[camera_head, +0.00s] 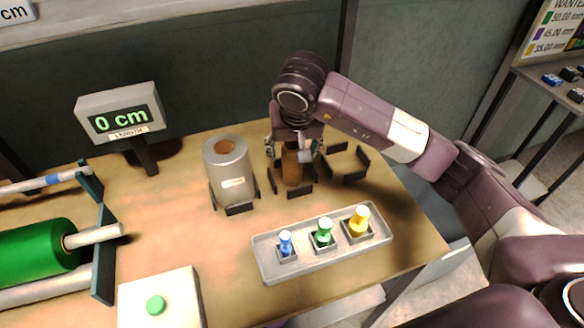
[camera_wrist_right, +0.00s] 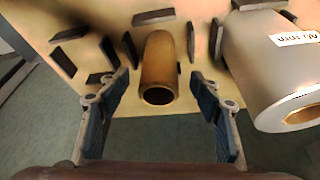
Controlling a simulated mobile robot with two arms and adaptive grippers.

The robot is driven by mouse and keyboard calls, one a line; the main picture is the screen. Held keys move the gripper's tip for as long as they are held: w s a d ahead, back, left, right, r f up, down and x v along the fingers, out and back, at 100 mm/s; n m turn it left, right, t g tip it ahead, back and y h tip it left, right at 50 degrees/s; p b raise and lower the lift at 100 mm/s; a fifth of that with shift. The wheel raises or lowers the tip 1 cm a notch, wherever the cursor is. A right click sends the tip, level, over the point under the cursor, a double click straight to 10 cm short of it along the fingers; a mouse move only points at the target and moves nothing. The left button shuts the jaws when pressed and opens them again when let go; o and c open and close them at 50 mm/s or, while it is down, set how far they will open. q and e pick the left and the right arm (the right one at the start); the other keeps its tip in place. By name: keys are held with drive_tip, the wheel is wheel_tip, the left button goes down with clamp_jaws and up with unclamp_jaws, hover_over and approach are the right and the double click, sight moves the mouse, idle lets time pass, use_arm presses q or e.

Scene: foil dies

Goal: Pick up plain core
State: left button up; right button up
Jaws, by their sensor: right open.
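The plain core, a brown cardboard tube (camera_head: 291,168), stands upright in a holder of short dark brackets on the wooden table. It also shows in the right wrist view (camera_wrist_right: 158,62), with its open end facing the camera. My right gripper (camera_head: 295,148) is above and around the top of the core, pointing down. In the right wrist view its open fingers (camera_wrist_right: 160,90) lie on either side of the core with gaps on both sides. The core's top is partly hidden by the gripper in the head view. My left gripper is not in view.
A silver foil roll (camera_head: 228,178) stands left of the core. An empty bracket holder (camera_head: 345,165) is at its right. A grey tray (camera_head: 267,270) with blue, green and yellow-topped pieces lies in front. A length display (camera_head: 118,113) and green roll (camera_head: 35,250) are at left.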

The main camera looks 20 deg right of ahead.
sight(293, 163)
drive_tip(key=shift+x, duration=0.75)
drive_tip(key=x, duration=0.1)
drive_tip(key=p+x, duration=0.2)
drive_tip(key=x, duration=0.1)
drive_tip(key=shift+s+f, duration=0.2)
drive_tip(key=shift+f, duration=0.05)
drive_tip(key=shift+w+f, duration=0.2)
drive_tip(key=shift+f, duration=0.2)
drive_tip(key=c, duration=1.3)
